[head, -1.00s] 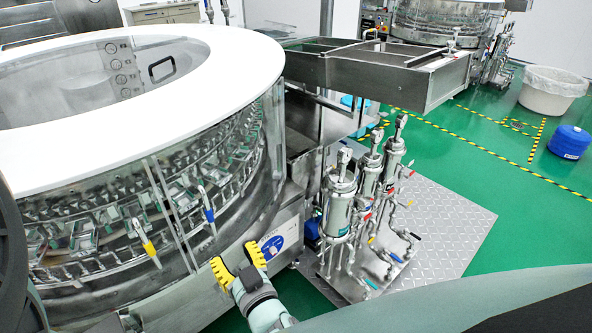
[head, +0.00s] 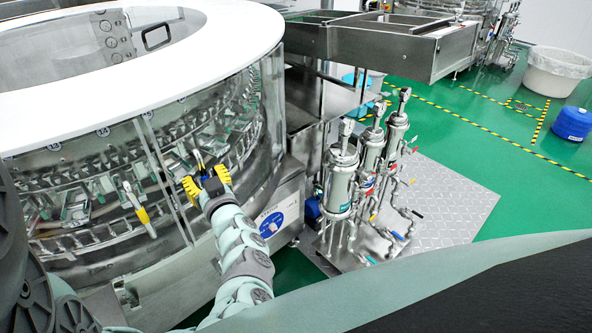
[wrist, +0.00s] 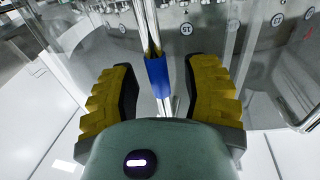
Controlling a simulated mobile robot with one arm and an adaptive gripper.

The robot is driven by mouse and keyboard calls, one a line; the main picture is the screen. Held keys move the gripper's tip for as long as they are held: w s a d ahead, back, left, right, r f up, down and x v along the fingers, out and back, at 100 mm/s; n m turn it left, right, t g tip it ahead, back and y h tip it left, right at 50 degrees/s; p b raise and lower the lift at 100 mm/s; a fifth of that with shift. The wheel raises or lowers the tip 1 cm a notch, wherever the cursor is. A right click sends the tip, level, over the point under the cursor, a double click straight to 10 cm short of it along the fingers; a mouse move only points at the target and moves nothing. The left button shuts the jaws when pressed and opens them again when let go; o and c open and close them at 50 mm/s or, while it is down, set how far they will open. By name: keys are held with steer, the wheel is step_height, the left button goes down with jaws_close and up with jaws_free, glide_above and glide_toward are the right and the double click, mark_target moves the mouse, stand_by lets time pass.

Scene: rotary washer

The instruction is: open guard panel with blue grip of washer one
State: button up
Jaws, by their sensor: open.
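Washer one is the round machine with clear guard panels (head: 170,150) under a white ring top (head: 268,30). The blue grip (wrist: 158,75) stands upright on a metal handle in the wrist view, between my two yellow fingers. My gripper (wrist: 161,85) is open around it, with a gap on each side. In the head view my gripper (head: 203,183) is at the panel front and mostly covers the blue grip. A yellow grip (head: 142,215) on another handle hangs to its left.
Steel filter housings (head: 342,180) with pipes and valves stand on a metal plate right of the washer. A steel trough (head: 400,45) extends behind them. A blue control label (head: 271,224) is right of my arm.

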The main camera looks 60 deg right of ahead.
jaws_close()
stand_by(0.4)
